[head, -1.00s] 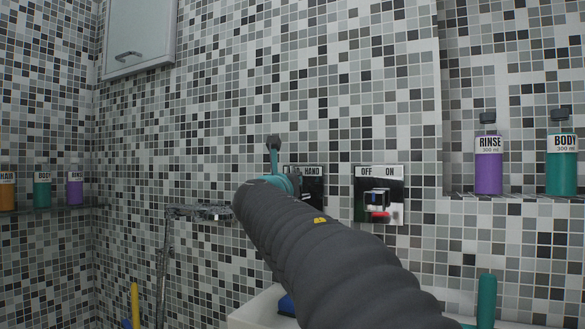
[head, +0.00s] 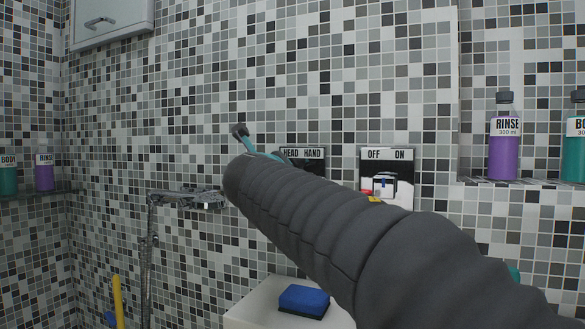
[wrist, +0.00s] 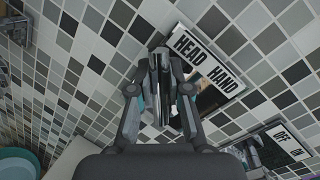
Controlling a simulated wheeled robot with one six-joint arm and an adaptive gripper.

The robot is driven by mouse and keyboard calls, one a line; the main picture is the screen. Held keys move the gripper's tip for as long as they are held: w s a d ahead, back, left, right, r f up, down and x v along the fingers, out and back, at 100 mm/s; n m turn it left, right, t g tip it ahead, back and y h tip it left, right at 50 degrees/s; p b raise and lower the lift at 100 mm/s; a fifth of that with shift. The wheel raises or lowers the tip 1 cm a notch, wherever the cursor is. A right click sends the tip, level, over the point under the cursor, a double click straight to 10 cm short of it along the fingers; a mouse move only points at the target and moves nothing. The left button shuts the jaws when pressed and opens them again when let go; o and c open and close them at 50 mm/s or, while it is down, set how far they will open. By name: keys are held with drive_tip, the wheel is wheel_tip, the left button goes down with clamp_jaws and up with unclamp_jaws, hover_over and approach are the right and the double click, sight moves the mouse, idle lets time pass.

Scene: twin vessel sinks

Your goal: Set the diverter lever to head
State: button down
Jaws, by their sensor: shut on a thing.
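The diverter plate (head: 302,158), marked HEAD on the left and HAND on the right, is on the tiled wall. My arm hides its lower part in the head view. In the wrist view the plate (wrist: 203,62) is tilted, just beyond and to the right of my fingers. My gripper (wrist: 160,58) is shut on the chrome diverter lever (wrist: 165,88), which shows as a narrow shiny piece between the fingers. The fingers hide much of the lever, so its exact angle is hard to tell. In the head view my sleeved arm hides most of the gripper.
An OFF/ON plate (head: 388,165) with a red-tipped control is close on the right. A hand shower bracket (head: 187,198) is at left. A blue sponge (head: 304,299) lies on a white surface below. Bottles (head: 503,145) stand on a right ledge.

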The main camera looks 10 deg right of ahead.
drive_tip(key=shift+f, duration=0.1)
idle(0.3)
drive_tip(key=c, duration=1.1)
unclamp_jaws()
drive_tip(key=v, duration=1.2)
